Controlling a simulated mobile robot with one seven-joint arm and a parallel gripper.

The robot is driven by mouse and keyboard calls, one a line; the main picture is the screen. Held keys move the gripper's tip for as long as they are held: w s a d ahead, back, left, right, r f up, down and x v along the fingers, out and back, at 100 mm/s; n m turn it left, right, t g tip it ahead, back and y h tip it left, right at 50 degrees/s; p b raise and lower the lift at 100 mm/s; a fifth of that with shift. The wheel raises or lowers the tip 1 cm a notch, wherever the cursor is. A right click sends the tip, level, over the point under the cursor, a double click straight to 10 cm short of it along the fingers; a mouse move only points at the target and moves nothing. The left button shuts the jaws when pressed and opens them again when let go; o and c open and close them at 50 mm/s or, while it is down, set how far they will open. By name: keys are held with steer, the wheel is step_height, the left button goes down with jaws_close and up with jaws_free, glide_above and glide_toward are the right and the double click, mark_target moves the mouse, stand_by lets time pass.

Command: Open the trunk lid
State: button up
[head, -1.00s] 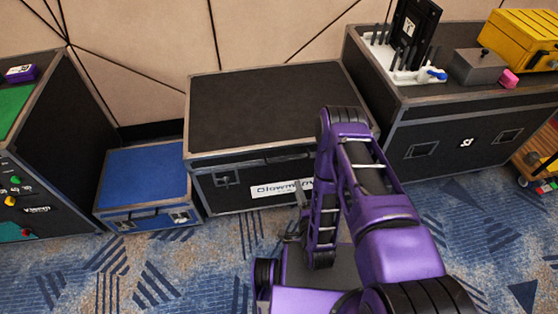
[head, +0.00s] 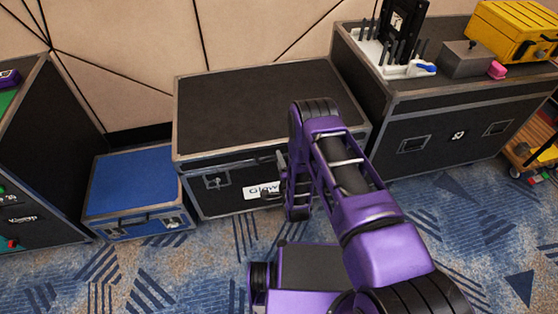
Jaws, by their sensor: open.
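A black trunk (head: 222,202) with grey metal edges stands against the wall in the middle of the head view. Its flat dark lid (head: 255,105) is shut. A metal latch (head: 217,180) shows on the left of its front, and a white label (head: 258,191) is partly covered by my arm. My gripper (head: 270,194) is open and empty in front of the trunk, by the label and below the lid edge. Whether it touches the front cannot be told. My purple arm hides the right part of the trunk's front.
A low blue case (head: 135,183) stands left of the trunk, with a tall black case (head: 50,160) beyond it. A large black case (head: 440,120) on the right carries a yellow toolbox (head: 508,30) and a grey box (head: 467,60). Patterned carpet (head: 130,270) in front is free.

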steer(key=shift+w+a+f, duration=0.15)
steer(key=shift+w+a, duration=0.05)
steer(key=shift+w, duration=0.4)
jaws_close()
stand_by(1.1)
